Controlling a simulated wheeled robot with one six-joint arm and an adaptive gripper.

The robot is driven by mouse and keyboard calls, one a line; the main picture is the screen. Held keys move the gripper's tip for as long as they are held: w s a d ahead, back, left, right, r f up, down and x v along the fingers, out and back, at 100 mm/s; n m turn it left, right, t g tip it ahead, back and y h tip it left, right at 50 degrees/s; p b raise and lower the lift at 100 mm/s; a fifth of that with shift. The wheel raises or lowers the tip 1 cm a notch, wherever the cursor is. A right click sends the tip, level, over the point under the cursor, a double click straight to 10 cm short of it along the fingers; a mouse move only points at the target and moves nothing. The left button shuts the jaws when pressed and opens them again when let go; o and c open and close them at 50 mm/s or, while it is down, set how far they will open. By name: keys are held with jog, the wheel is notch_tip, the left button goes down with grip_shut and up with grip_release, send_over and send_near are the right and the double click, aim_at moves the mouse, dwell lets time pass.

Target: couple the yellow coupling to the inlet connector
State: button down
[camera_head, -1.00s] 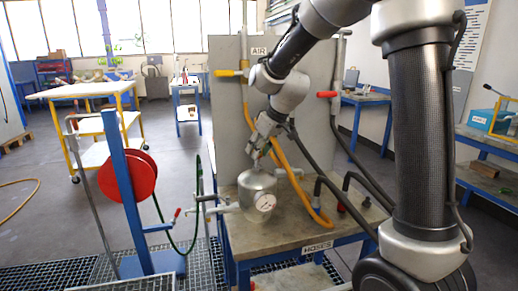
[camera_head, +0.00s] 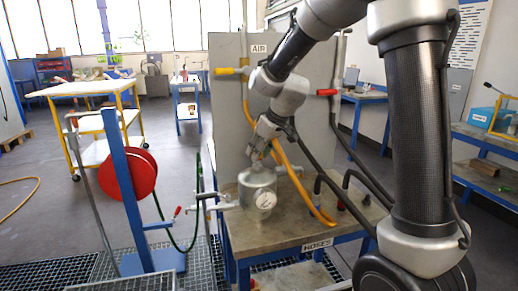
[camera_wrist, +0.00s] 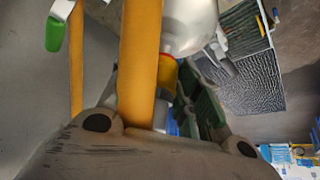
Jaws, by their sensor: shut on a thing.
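My gripper (camera_head: 257,155) is above the metal vessel (camera_head: 257,187) on the bench, its fingers pointing down. In the wrist view it is shut on the yellow coupling (camera_wrist: 167,72), which shows a red band at its vessel end. The yellow hose (camera_wrist: 140,60) crosses in front and hides much of the coupling and the fingers. The vessel's rounded metal body (camera_wrist: 190,25) lies just beyond the red band. The inlet connector cannot be made out clearly, and I cannot tell whether the coupling touches it.
The vessel carries a round gauge (camera_head: 265,200) and side pipes. Dark hoses and the yellow hose loop over the bench (camera_head: 300,230) to its right. A grey panel (camera_head: 225,110) stands behind. A red hose reel (camera_head: 127,175) on a blue post stands left.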

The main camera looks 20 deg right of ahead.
jog(key=shift+f, duration=1)
jog(key=c, duration=0.9)
grip_release()
jog(key=shift+f, duration=0.1)
jog(key=shift+c, duration=0.2)
jog(key=v, duration=1.1)
jog(key=s+d+m+h, duration=0.1)
jog(key=s+d, duration=0.3)
jog(key=s, duration=0.5)
jog(key=s+d+m+h, duration=0.1)
jog(key=s+d+m, duration=0.2)
jog(key=s, duration=0.7)
jog(key=s+d+m+g+h, duration=0.1)
jog(key=s+d, duration=0.3)
jog(key=s, duration=0.5)
jog(key=shift+s+d+m, duration=0.25)
jog(key=shift+d+m, duration=0.15)
jog(key=shift+m, duration=0.1)
